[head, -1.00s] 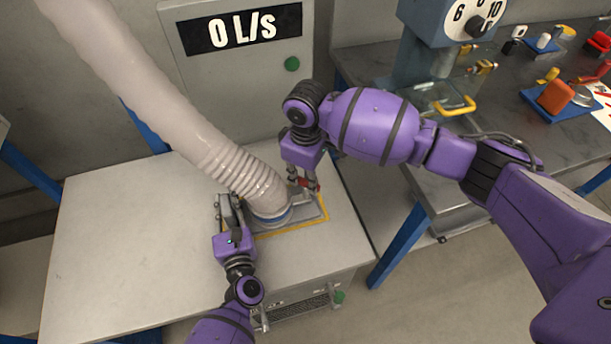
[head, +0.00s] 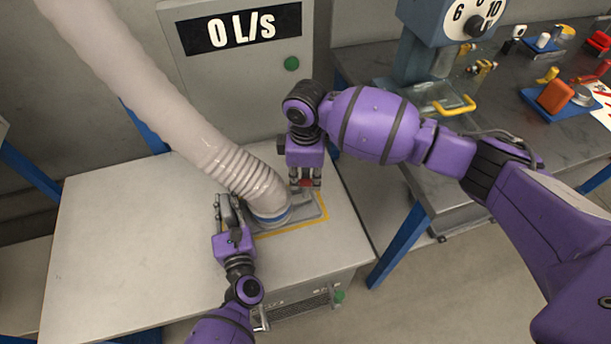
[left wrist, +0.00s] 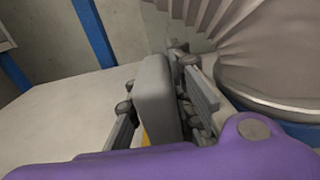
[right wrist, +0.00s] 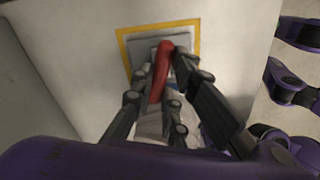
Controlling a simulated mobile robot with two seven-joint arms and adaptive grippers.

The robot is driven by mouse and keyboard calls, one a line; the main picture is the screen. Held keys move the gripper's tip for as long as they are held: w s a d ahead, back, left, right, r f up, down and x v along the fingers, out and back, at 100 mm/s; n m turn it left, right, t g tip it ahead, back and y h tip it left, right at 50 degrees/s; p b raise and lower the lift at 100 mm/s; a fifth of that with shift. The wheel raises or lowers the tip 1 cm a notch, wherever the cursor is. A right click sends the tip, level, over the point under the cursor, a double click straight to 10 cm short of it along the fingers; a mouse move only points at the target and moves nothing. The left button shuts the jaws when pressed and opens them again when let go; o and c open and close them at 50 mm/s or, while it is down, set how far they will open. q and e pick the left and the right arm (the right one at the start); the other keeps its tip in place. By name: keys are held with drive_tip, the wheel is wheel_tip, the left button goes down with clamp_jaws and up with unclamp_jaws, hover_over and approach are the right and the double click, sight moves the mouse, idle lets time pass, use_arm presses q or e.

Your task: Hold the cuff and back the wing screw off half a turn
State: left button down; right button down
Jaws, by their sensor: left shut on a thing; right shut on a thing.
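The ribbed grey hose ends in a cuff (head: 265,193) with a blue ring at its base, seated upright on a grey plate; it also shows in the left wrist view (left wrist: 275,75). My left gripper (head: 228,207) is shut on a grey upright tab (left wrist: 155,95) at the cuff's left side. My right gripper (head: 306,182) points down at the cuff's far right and is shut on the red wing screw (right wrist: 160,70). In the right wrist view the screw's red bar lies between the fingers. Its stem is hidden.
A yellow outline (head: 317,226) surrounds the plate on the light bench top (head: 120,250), which is clear at left. A panel reading 0 L/s (head: 240,30) stands behind. A metal table with a dial device (head: 470,20) and small parts is at right.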

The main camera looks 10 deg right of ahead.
sight(305, 180)
drive_tip(key=n, duration=0.3)
drive_tip(key=shift+n, duration=0.4)
drive_tip(key=n, duration=0.3)
drive_tip(key=shift+n, duration=0.3)
drive_tip(key=n, duration=0.6)
drive_tip(key=c, duration=1.7)
unclamp_jaws()
wheel_tip(305, 180, up, 12)
drive_tip(key=shift+r, duration=0.1)
